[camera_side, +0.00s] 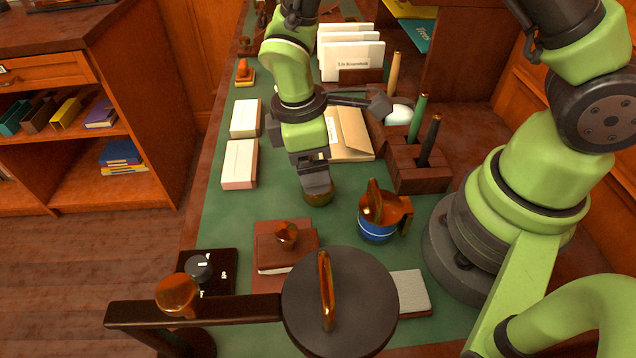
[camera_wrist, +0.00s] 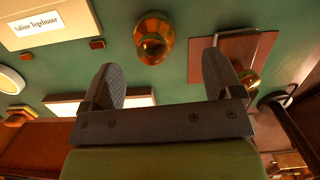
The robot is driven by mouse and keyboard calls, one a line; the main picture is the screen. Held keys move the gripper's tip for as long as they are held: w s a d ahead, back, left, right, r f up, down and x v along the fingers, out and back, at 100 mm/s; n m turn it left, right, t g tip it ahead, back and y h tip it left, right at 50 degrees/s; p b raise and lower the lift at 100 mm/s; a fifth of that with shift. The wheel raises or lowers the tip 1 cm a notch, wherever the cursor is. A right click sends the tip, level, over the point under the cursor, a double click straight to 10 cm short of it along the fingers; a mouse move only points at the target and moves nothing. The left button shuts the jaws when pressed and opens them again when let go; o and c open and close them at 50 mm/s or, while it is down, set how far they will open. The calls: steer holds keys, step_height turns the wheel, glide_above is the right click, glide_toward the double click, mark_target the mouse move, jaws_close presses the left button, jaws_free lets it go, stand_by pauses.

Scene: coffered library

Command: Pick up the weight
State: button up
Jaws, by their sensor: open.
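The weight (camera_side: 318,196) is a small round brass piece on the green desk top, partly hidden by my gripper in the side view. In the wrist view the weight (camera_wrist: 153,40) shows from above as a brass disc with a shiny knob, beyond the fingertips and roughly in line with the gap between them. My gripper (camera_side: 316,182) points down just above the weight in the side view. In the wrist view my gripper (camera_wrist: 162,82) has its two dark fingers wide apart with nothing between them. The exact height gap is hard to tell.
A blue-and-brass pot (camera_side: 376,220) and a wooden pen holder (camera_side: 418,175) stand to the right. White boxes (camera_side: 239,165) lie left, an envelope (camera_side: 350,137) behind. A dark lamp (camera_side: 340,315) overhangs the front.

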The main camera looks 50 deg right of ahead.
steer(key=f, duration=0.3)
steer(key=d+f, duration=0.1)
steer(key=f, duration=0.2)
steer(key=shift+s+d+f, duration=0.15)
steer(key=shift+d+f, duration=0.05)
steer(key=shift+f, duration=0.1)
steer(key=shift+c, duration=0.4)
steer(key=c, duration=1.2)
steer(key=shift+o, duration=0.2)
steer(key=shift+r, duration=0.2)
step_height(320, 180, up, 10)
steer(key=shift+f, duration=0.15)
